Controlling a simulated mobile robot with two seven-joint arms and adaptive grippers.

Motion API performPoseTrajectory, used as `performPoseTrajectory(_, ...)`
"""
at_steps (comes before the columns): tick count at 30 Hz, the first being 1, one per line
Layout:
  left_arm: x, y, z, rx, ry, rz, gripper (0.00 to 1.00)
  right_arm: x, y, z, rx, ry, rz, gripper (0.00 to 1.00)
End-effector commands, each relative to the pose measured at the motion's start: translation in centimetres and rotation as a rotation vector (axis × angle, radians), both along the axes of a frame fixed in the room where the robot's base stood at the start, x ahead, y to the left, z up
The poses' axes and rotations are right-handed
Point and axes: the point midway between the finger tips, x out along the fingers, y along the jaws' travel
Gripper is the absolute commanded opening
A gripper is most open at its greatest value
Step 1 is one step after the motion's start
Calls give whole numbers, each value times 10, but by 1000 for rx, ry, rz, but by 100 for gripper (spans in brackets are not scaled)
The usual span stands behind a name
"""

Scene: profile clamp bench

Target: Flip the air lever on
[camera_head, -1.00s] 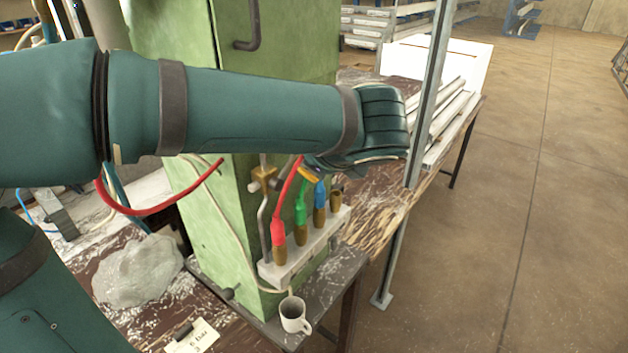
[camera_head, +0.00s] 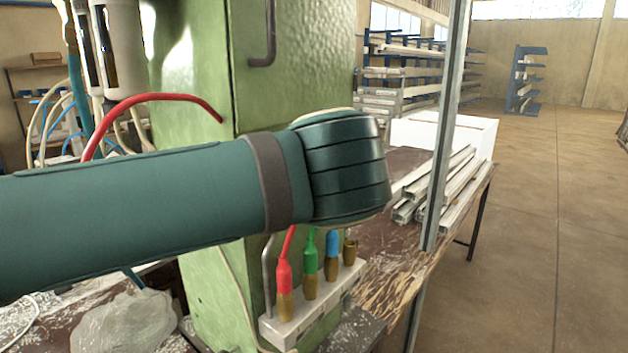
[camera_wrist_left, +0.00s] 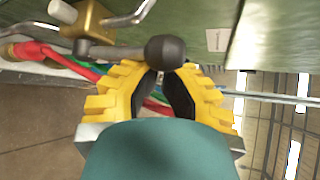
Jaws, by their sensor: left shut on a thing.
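The air lever (camera_wrist_left: 165,52) shows in the left wrist view as a dark arm with a round knob. It reaches right from a brass valve body (camera_wrist_left: 97,20) on a metal pipe (camera_wrist_left: 128,20) beside the green machine. My left gripper (camera_wrist_left: 161,74), with yellow fingers and black pads, is shut on the lever's knob end, between its fingertips. In the head view, my left forearm and wrist cross in front of the green machine (camera_head: 210,290) and hide the gripper, lever and valve. My right gripper is not in view.
Below my wrist, a pale block (camera_head: 290,330) holds red, green and blue hose fittings. A metal post (camera_head: 447,130) and stacked profiles (camera_head: 465,190) stand to the right. A red hose (camera_head: 150,97) arches above my forearm. Open floor lies at the far right.

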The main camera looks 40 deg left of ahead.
Motion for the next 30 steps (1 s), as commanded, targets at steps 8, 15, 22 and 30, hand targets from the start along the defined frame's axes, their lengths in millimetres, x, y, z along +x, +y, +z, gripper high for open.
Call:
performPoseTrajectory(8,-6,1,2,-1,2,2,0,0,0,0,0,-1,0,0)
performPoseTrajectory(15,-7,1,2,-1,2,2,0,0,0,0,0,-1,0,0)
performPoseTrajectory(22,-7,1,2,0,1,2,0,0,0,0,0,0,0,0)
performPoseTrajectory(30,-1,1,0,0,3,2,0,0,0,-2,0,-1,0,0)
